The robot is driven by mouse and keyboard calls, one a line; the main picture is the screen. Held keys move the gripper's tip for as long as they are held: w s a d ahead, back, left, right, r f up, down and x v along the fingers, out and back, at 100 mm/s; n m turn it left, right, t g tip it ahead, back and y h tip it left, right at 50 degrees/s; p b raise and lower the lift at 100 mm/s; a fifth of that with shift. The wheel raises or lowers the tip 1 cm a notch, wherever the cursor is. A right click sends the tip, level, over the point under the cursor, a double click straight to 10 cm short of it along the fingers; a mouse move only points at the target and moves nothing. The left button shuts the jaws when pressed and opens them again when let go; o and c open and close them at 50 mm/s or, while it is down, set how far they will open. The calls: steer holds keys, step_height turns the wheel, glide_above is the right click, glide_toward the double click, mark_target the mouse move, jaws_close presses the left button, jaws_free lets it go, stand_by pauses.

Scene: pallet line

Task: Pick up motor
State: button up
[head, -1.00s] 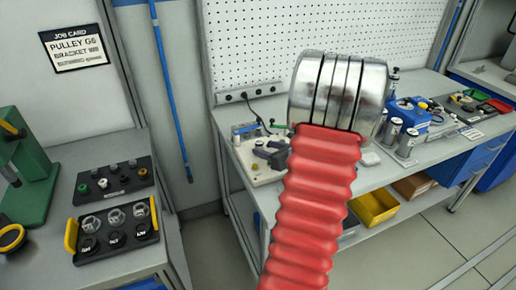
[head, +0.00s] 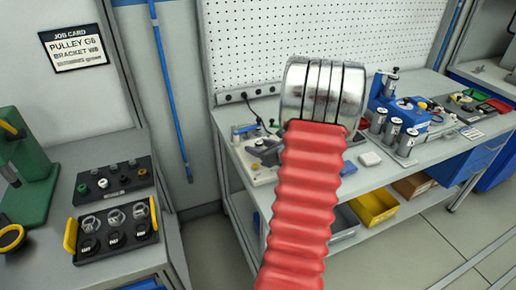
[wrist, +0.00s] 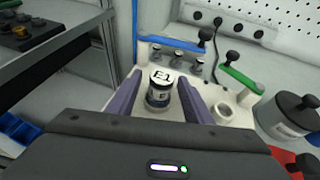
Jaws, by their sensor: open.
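A short cylinder labelled E1 (wrist: 160,90), with a pale top and dark and metallic sides, stands upright on a white fixture plate (wrist: 122,68) in the wrist view; I take it to be the motor. My gripper (wrist: 160,97) is open, with one purple finger on each side of the cylinder. Whether the fingers touch it cannot be told. In the head view my red arm and its silver end hide part of the bench, and the cylinder is not clearly visible. Several silver cylinders (head: 378,120) stand farther right on the bench.
The plate carries a blue-handled clamp (wrist: 175,42) and a green-handled clamp (wrist: 242,80). A grey pot with a black lid (wrist: 290,117) stands to the right. In the head view, a blue fixture (head: 385,90) and yellow bin (head: 374,207) lie right; black trays (head: 115,232) lie left.

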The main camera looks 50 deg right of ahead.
mark_target(259, 142)
steer(key=shift+c, duration=0.3)
steer(key=c, duration=1.1)
steer(key=shift+r, duration=0.1)
step_height(259, 142, up, 10)
steer(key=shift+f, duration=0.1)
stand_by(0.5)
